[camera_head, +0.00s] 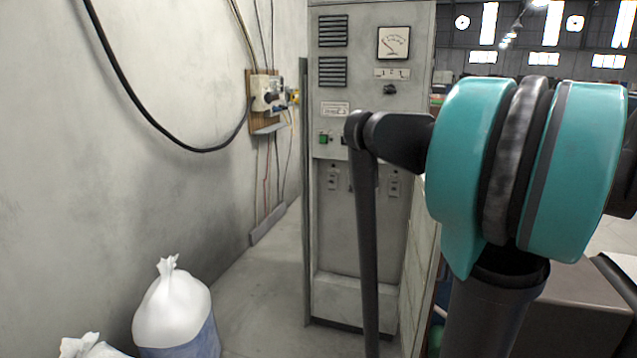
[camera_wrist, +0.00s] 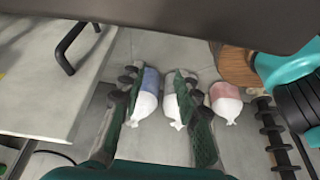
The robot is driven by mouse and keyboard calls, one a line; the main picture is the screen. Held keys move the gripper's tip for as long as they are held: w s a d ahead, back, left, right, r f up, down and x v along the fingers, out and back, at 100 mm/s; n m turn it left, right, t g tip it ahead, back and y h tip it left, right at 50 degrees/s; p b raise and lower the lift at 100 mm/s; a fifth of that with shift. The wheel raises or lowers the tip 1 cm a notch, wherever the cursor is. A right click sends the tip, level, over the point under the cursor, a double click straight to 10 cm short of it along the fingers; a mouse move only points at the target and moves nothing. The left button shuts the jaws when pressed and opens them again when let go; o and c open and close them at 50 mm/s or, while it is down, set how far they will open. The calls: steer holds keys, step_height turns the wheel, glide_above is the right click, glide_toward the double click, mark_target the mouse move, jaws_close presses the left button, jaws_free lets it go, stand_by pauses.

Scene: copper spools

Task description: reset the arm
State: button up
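My gripper (camera_wrist: 157,80) shows in the wrist view with its two dark green and grey fingers spread apart, so it is open. Nothing is held between the fingers. It points down toward the floor, with bags lying beyond it. In the head view my arm's teal joint and dark links fill the right side; the gripper itself cannot be made out there.
A tied white-and-blue bag (camera_head: 172,308) stands by the left wall. A grey cabinet (camera_head: 362,235) stands behind my arm. The wrist view shows a pink-and-white bag (camera_wrist: 225,101), a brown wooden round thing (camera_wrist: 233,66) and a grey surface (camera_wrist: 50,85) at left.

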steer(key=s+a+f+m+t+h, duration=0.1)
steer(key=s+a+f+m+h, duration=0.1)
steer(key=a+f+m, duration=0.4)
steer(key=s+a+f+m+t+h, duration=0.1)
steer(key=s+a+f+m+h, duration=0.1)
steer(key=a+f+m, duration=0.5)
steer(key=a+f, duration=0.5)
steer(key=f, duration=0.1)
steer(key=shift+m+t, duration=0.3)
steer(key=shift+w, duration=0.1)
stand_by(5.2)
